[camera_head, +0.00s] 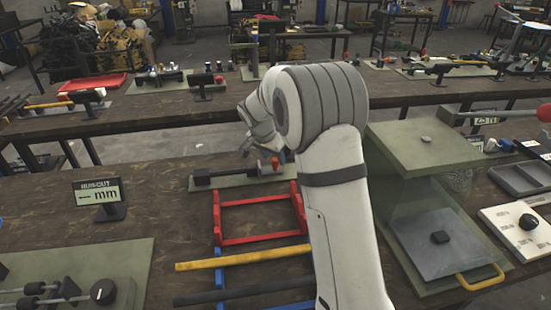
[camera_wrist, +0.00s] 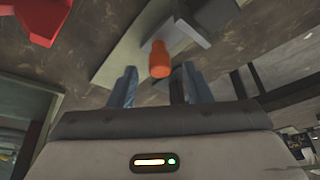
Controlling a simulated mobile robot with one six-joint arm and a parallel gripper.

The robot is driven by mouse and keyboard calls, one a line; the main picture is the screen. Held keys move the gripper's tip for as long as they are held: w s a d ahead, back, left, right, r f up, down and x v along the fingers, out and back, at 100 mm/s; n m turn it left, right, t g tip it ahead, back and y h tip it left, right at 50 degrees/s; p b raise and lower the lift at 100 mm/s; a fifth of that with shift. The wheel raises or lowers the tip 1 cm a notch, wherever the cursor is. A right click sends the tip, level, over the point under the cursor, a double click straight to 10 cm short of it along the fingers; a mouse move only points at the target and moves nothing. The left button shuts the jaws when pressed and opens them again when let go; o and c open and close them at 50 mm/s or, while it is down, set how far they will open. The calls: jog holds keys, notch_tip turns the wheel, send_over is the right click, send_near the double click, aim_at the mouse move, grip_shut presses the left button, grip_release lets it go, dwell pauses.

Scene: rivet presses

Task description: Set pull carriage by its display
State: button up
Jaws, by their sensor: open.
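A pull carriage with a dark rail block (camera_head: 222,175) sits on a pale green plate in the middle of the bench. Its orange-red knob (camera_head: 276,164) is at the right end. In the wrist view the orange knob (camera_wrist: 159,58) shows between my two blue fingers. My gripper (camera_wrist: 159,76) is open, and I cannot tell whether either finger touches the knob. In the head view my arm partly hides the gripper. A small display (camera_head: 98,193) stands on the left and shows a dash and "mm". I cannot tell for certain which device it belongs to.
A red frame (camera_head: 258,202) and a yellow bar (camera_head: 243,257) lie in front of the carriage. A green press with a clear guard (camera_head: 425,150) stands to the right. A plate with rods and a black knob (camera_head: 103,291) is at front left. Bare bench lies between.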

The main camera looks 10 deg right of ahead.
jog(key=shift+x, duration=0.9)
jog(key=shift+c, duration=0.4)
grip_shut()
